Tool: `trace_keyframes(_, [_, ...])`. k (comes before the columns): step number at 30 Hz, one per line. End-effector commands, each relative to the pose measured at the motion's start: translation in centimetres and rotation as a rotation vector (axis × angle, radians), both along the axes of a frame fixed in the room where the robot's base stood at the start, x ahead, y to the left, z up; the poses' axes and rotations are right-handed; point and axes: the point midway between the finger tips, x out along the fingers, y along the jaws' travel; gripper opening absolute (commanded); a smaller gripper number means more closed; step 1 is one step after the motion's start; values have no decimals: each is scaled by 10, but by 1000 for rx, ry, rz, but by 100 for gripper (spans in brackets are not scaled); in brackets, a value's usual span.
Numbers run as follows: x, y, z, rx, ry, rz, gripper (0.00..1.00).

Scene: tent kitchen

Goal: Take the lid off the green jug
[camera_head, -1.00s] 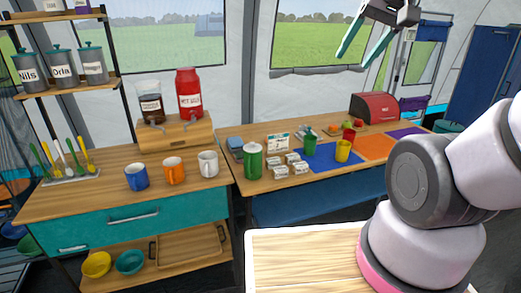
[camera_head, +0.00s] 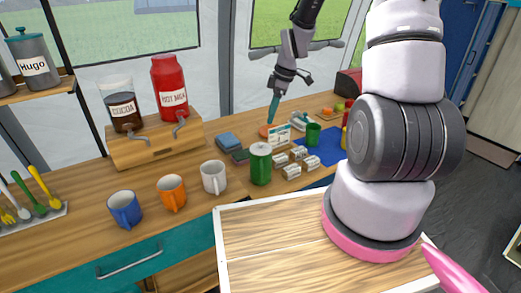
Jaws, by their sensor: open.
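The green jug (camera_head: 260,168) stands upright on the wooden counter near its front edge. Its pale lid (camera_head: 261,149) is on top. My gripper (camera_head: 274,110) hangs above and behind the jug, pointing down, apart from it. It is seen nearly edge-on, with a teal finger showing; it is open and nothing shows in it.
Small labelled packets (camera_head: 297,160) lie right of the jug, with a green cup (camera_head: 313,133) behind them. A white mug (camera_head: 214,177), an orange mug (camera_head: 171,193) and a blue mug (camera_head: 124,209) stand to the left. A small card (camera_head: 278,136) stands behind the jug.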

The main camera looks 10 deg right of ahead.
Motion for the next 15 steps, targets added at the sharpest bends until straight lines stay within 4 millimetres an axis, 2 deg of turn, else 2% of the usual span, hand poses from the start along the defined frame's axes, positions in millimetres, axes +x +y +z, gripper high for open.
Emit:
trace_keyframes(9, [3,12,-46,8,4,41,62])
trace_keyframes(15, [5,16,-65,6,3,40,62])
